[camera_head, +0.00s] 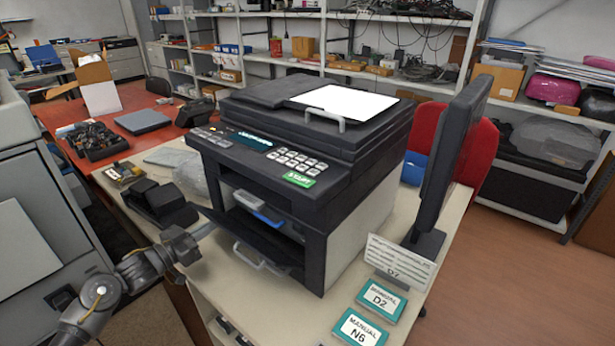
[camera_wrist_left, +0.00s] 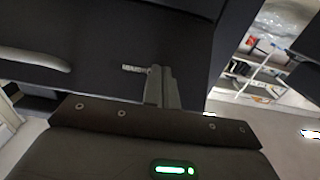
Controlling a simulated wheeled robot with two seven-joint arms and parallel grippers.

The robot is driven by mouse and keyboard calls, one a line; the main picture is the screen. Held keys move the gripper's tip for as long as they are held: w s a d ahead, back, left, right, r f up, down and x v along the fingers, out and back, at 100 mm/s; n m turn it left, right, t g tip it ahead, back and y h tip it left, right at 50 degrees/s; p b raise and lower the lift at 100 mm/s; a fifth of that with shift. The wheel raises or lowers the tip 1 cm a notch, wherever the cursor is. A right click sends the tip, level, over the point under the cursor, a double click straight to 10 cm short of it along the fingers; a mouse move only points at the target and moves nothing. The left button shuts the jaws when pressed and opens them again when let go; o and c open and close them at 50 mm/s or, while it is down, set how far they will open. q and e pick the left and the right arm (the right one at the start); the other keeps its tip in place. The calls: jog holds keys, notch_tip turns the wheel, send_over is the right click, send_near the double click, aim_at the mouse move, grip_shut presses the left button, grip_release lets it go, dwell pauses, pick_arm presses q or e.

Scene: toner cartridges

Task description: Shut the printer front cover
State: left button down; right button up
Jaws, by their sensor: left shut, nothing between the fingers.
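The dark printer (camera_head: 300,150) stands on the light desk. Its front cover (camera_head: 250,235) hangs open, tilted outward and down, with a grey handle (camera_head: 262,260) near its lower edge. Grey and blue parts (camera_head: 258,212) show in the opening behind it. My left gripper (camera_head: 205,231) is shut and empty, just left of the cover. In the left wrist view, the closed fingers (camera_wrist_left: 163,88) point at a dark panel (camera_wrist_left: 110,35), with a pale handle at its left; whether they touch it I cannot tell. My right gripper is out of view.
A black device (camera_head: 160,203) and a plastic bag (camera_head: 190,175) lie left of the printer. A monitor (camera_head: 450,150), a label stand (camera_head: 397,262) and two manual boxes (camera_head: 381,300) are at its right. The desk's front edge is close to my arm.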

aim_at(216, 216)
pick_arm(q)
jog(key=shift+w+d+r, duration=0.35)
jog(key=shift+r, duration=0.2)
jog(key=shift+w+d+r+p, duration=0.4)
jog(key=shift+w+d+r, duration=0.3)
jog(key=shift+w, duration=0.1)
jog(key=shift+w+d, duration=0.15)
